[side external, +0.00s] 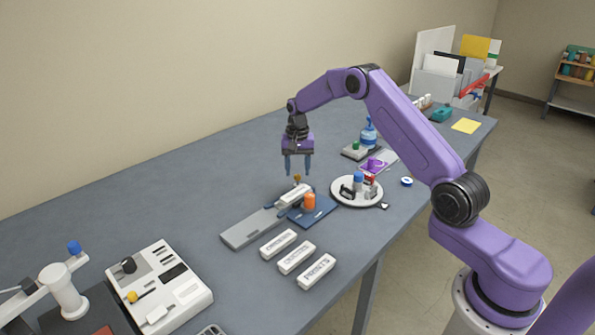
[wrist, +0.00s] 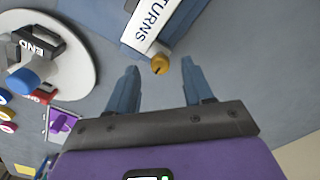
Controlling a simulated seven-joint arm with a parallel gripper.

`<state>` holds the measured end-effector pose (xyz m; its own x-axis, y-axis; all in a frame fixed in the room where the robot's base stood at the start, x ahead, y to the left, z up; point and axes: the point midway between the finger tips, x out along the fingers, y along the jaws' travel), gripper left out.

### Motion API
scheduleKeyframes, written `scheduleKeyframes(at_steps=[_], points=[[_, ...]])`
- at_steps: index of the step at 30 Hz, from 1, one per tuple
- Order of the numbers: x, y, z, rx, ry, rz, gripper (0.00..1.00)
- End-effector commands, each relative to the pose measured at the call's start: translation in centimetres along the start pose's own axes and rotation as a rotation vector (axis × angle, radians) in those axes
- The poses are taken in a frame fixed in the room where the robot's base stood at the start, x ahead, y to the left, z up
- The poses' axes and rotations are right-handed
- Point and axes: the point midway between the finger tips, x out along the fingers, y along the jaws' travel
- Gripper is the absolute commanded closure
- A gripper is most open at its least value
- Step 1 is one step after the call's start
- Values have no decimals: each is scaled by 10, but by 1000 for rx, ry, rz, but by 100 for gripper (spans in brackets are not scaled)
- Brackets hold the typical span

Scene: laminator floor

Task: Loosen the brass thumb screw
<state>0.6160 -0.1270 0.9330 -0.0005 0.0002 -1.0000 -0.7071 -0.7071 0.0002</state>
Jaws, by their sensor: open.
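The brass thumb screw (wrist: 160,64) shows in the wrist view as a small round gold head at the end of a white block lettered "TURNS" (wrist: 158,20). In the side external view the screw (side external: 297,178) is a tiny gold spot at the back end of the white block (side external: 294,195), which sits on a grey rail (side external: 250,228). My gripper (side external: 297,172) points down above the screw, its two blue fingers apart. In the wrist view the gripper (wrist: 160,85) is open and empty, with the screw just beyond and between the fingertips. Contact is not visible.
An orange cylinder (side external: 309,202) stands on a blue plate (side external: 322,213) close beside the block. A round white tray (side external: 345,200) with small items lies to the right. Several white lettered blocks (side external: 297,258) lie in front. Bare table lies behind the rail.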

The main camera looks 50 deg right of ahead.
Motion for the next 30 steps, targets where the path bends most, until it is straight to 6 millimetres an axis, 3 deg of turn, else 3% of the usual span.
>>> scheduleKeyframes(at_steps=[4, 14, 18, 19, 30], points=[[11, 0, 0, 0, -1, 0, 49], [13, 0, 0, 0, 1, 0, 49], [13, 0, 0, 0, 1, 0, 94], [13, 0, 0, 0, 1, 0, 100], [13, 0, 0, -43, 1, -1, 100]])
